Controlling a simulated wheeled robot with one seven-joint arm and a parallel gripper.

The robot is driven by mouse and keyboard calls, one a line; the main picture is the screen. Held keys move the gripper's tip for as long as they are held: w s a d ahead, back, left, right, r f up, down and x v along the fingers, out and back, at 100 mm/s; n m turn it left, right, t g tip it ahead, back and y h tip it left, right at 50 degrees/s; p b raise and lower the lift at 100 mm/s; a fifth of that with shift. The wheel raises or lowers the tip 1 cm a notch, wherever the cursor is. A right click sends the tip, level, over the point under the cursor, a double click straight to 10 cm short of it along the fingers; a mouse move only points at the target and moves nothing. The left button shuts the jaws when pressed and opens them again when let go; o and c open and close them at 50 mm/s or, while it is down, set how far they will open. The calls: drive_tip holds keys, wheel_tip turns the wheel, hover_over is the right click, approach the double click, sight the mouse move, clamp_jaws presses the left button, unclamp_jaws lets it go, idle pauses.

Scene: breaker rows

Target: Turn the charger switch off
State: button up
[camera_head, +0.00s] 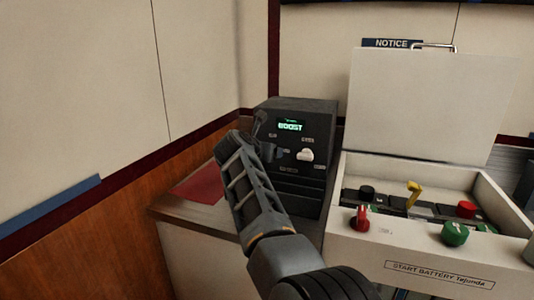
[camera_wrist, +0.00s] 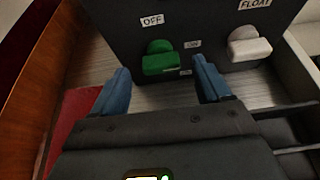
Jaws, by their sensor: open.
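The charger (camera_head: 292,112) is a black box on the counter with a lit green display reading BOOST. In the wrist view its front panel (camera_wrist: 110,28) shows a green switch knob (camera_wrist: 160,58) with an OFF label (camera_wrist: 152,20) above it and a small label to its right. A white knob (camera_wrist: 248,44) sits to the right under a FLOAT label; it also shows in the head view (camera_head: 305,155). My gripper (camera_wrist: 162,72) is open, its blue fingertips on either side of and just short of the green knob. I cannot tell whether they touch it. In the head view my arm hides the green knob.
An open white battery box (camera_head: 410,248) stands at right, with a red knob (camera_head: 360,218), a green knob (camera_head: 455,233) and a yellow lever (camera_head: 413,193). A red mat (camera_head: 200,186) lies left of the charger. A wooden wall (camera_head: 95,240) bounds the left.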

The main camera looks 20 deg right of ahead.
drive_tip(key=shift+x, duration=0.75)
drive_tip(key=c, duration=1)
drive_tip(key=shift+c, duration=0.2)
